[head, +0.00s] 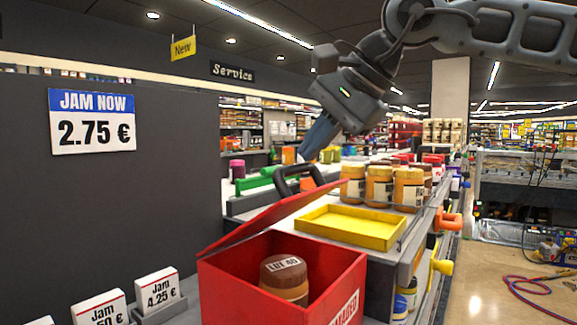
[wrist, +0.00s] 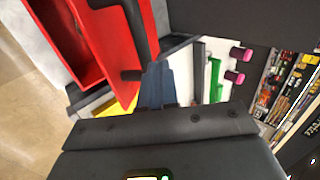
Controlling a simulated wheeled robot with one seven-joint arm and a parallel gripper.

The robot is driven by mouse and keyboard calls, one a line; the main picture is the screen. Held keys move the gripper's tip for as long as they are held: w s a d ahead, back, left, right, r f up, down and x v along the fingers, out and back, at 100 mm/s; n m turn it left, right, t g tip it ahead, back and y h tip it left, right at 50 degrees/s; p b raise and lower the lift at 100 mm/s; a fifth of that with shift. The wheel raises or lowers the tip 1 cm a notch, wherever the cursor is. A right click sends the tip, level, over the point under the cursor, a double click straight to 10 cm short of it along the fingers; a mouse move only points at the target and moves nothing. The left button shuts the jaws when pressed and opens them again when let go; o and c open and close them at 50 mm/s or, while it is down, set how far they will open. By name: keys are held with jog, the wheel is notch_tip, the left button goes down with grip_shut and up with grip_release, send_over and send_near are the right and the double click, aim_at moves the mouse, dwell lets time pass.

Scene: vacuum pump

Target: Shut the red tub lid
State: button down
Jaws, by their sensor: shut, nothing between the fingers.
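The red tub (head: 235,290) stands at the front centre of the head view, with its red lid (head: 262,219) raised at a slant over the opening. A jar with a brown top (head: 285,278) sits inside. The lid has a black handle (head: 290,175). My gripper (head: 310,152) is shut and empty, pointing down just above and right of the handle. In the wrist view the tub (wrist: 62,40) and the black handle (wrist: 135,28) lie at upper left, beside my shut fingers (wrist: 158,72). I cannot tell whether the fingers touch the handle.
A yellow tray (head: 350,228) lies right behind the tub, with several jars (head: 380,187) beyond it. A dark panel with a price sign (head: 92,120) stands at left. Small price cards (head: 158,288) stand left of the tub. Open floor (head: 500,290) lies at right.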

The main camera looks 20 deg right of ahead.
jog(key=s+d+f+t+y+b, duration=0.1)
jog(key=s+d+f+b, duration=0.1)
jog(key=f+b, duration=0.3)
jog(key=s+d+f+t+y+b, duration=0.1)
jog(key=s+f+b, duration=0.3)
jog(key=b, duration=0.6)
jog(key=shift+d+f+t+b, duration=0.35)
jog(key=shift+d+f+t, duration=0.2)
jog(key=shift+f, duration=0.4)
